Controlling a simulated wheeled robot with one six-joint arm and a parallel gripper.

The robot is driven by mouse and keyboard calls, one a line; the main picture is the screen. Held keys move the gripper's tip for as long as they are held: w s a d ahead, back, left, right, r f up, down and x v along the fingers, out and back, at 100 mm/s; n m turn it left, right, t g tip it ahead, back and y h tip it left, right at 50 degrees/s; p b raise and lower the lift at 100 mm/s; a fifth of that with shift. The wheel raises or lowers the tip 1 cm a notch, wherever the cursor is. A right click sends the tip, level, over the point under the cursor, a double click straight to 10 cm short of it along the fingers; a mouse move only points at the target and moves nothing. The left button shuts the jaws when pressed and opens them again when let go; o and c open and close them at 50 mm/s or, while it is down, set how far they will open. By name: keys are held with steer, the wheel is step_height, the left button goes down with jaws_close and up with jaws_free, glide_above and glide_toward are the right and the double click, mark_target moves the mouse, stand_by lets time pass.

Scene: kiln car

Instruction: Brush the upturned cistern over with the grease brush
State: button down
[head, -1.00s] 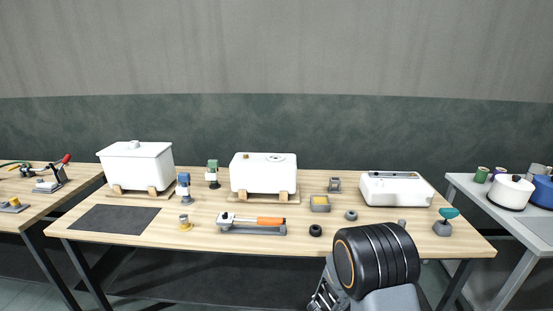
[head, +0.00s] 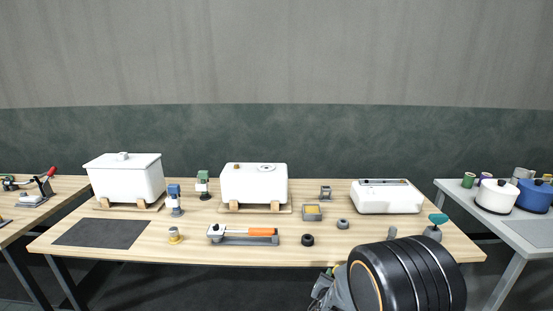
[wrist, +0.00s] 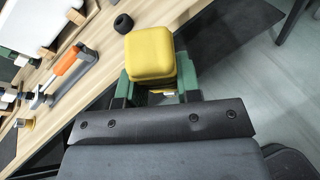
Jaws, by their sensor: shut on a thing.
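The upturned cistern seems to be the middle white tank (head: 253,187), whose top face shows a round fitting and a small brown plug. It sits on wooden blocks on the long table. My gripper (wrist: 155,86) has green fingers shut on a yellow rounded block (wrist: 151,54), perhaps the handle of the grease brush; no bristles show. In the head view the gripper is mostly hidden behind my dark arm, low in front of the table and apart from the cistern. A grey tray with yellow content (head: 313,219) stands right of the cistern.
A lidded white tank (head: 124,181) stands left, a flat white case (head: 386,197) right. Blue-topped (head: 175,198) and green-topped (head: 203,184) things stand near the cistern. The dark mat (head: 100,233) is bare.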

mark_target(335, 269)
steer(key=shift+y, duration=0.3)
steer(key=shift+a+r, duration=0.15)
steer(key=shift+r, duration=2)
